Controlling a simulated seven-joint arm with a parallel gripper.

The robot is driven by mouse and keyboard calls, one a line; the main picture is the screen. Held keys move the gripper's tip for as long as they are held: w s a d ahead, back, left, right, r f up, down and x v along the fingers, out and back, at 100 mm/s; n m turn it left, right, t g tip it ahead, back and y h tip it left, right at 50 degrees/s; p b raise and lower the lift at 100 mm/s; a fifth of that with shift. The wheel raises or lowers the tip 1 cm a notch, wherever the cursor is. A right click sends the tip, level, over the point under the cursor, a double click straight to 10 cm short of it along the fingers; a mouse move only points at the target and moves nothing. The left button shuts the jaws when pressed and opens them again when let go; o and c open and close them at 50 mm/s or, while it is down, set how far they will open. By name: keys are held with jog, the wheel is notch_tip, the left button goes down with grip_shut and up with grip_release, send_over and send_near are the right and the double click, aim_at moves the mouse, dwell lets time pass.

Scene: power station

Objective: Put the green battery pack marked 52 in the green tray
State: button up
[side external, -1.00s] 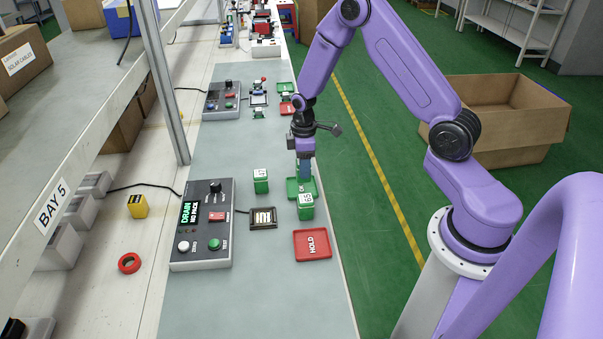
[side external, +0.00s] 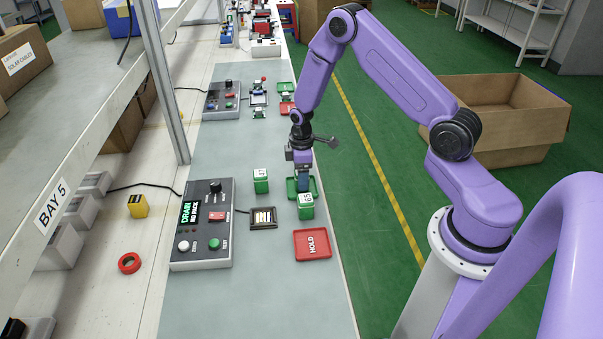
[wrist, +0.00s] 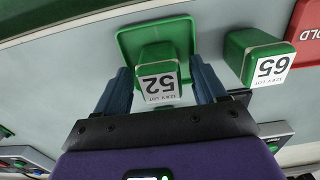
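The green battery pack marked 52 (wrist: 159,80) stands in the green tray (wrist: 126,43) in the wrist view, its white label up. My gripper (wrist: 160,85) is open, with one blue finger on each side of this pack and a gap showing on both sides. In the side view my gripper (side external: 303,188) is low at the green tray (side external: 291,187), and I cannot make out pack 52 there behind the fingers. A green pack marked 65 (wrist: 245,58) stands beside the tray; it also shows in the side view (side external: 306,210).
Another green pack (side external: 261,184) stands left of the tray, its number unclear. A red HOLD tray (side external: 312,245) lies nearer the camera. A tester panel (side external: 203,222) and a small dark cradle (side external: 263,218) are to the left. The near bench surface is clear.

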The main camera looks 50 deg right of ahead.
jog(key=shift+r, duration=0.1)
notch_tip(320, 180, up, 12)
jog(key=s+a+r, duration=0.4)
jog(key=a+r, duration=0.1)
jog(key=a, duration=0.2)
jog(key=s+a+r+n, duration=0.2)
jog(key=s+a+r, duration=0.2)
jog(key=s+a, duration=0.3)
jog(key=s+r, duration=0.1)
jog(key=s, duration=0.9)
jog(key=s+r+n, duration=0.1)
jog(key=s+r, duration=0.1)
jog(key=s, duration=0.7)
jog(key=shift+s+r+n, duration=0.25)
jog(key=shift+s+n, duration=0.05)
jog(key=shift+s, duration=0.1)
